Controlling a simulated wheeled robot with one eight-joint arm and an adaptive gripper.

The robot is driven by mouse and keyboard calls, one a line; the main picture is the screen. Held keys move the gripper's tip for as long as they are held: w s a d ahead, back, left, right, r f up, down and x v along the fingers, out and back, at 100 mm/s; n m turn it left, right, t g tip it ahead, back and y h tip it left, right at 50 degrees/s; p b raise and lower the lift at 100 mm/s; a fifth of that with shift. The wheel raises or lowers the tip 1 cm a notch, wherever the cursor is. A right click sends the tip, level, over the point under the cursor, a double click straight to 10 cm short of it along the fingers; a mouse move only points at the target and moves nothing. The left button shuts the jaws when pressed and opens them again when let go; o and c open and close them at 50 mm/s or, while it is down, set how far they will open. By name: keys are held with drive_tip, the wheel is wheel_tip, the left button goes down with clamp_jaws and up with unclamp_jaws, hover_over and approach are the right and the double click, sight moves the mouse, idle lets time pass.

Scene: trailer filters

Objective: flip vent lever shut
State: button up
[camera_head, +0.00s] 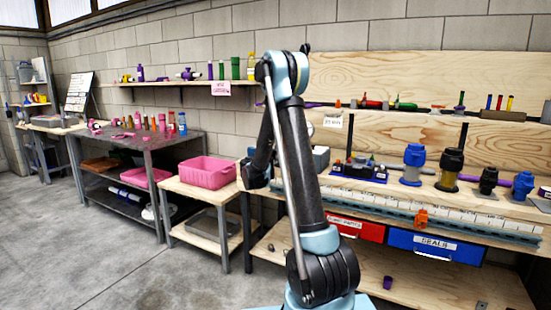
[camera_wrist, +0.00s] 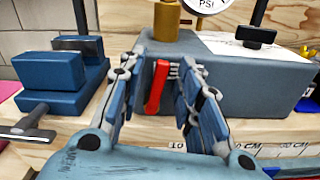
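A red lever (camera_wrist: 156,90) is on the front of a blue-grey box (camera_wrist: 245,85) in the wrist view. It points down, its lower end slightly to the left. My gripper (camera_wrist: 160,75) is open, with one finger on each side of the lever. The left finger is close to the lever; I cannot tell if it touches. The right finger covers part of some pale marks beside it. In the head view my arm hides the lever and my gripper's fingertips.
A brass fitting (camera_wrist: 166,20) and a pressure gauge (camera_wrist: 208,4) rise above the box. A blue clamp-like block (camera_wrist: 50,75) with a dark handle stands at left. A ruler strip (camera_wrist: 285,150) runs along the bench front. Pumps and valves (camera_head: 413,165) stand further right.

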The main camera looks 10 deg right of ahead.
clamp_jaws()
drive_tip(key=shift+s+d+m, duration=0.1)
drive_tip(key=shift+m, duration=0.2)
drive_tip(key=shift+s+d+f+m, duration=0.45)
drive_tip(key=shift+f+m, duration=0.3)
drive_tip(key=shift+m, duration=1.8)
drive_tip(key=shift+s+d+f+m, duration=0.3)
drive_tip(key=shift+d+f+m, duration=0.35)
drive_tip(key=shift+m, duration=1.95)
drive_tip(key=shift+s+d+f+m, duration=0.4)
drive_tip(key=shift+f+m, duration=0.5)
drive_tip(key=shift+m, duration=1.65)
unclamp_jaws()
